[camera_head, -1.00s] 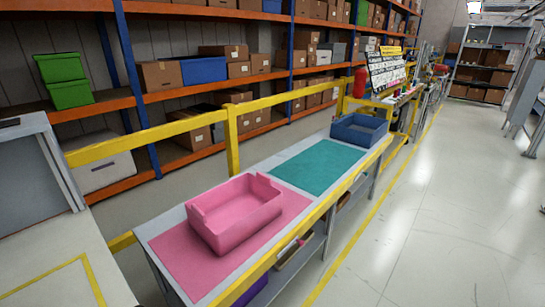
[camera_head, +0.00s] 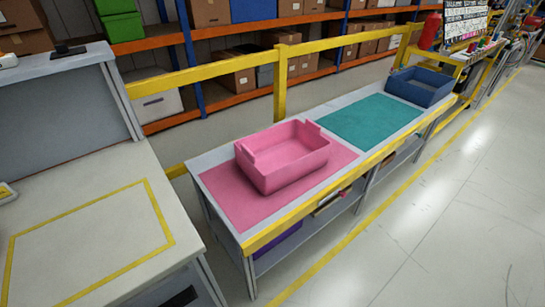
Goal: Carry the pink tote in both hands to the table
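The pink tote (camera_head: 290,172) is an open, empty-looking box with raised end walls. It rests upright on a pink mat (camera_head: 228,197) at the near end of a long grey bench (camera_head: 207,160). A separate light-topped table (camera_head: 90,225) stands at the left, with a yellow outlined rectangle on its bare top. Neither of my grippers shows in the head view, and nothing is seen touching the tote.
A teal mat (camera_head: 370,121) and a blue tote (camera_head: 420,86) lie farther along the bench. A yellow rail (camera_head: 281,85) runs behind it, and orange shelving (camera_head: 165,124) with boxes stands beyond. The pale floor (camera_head: 450,215) at the right is clear.

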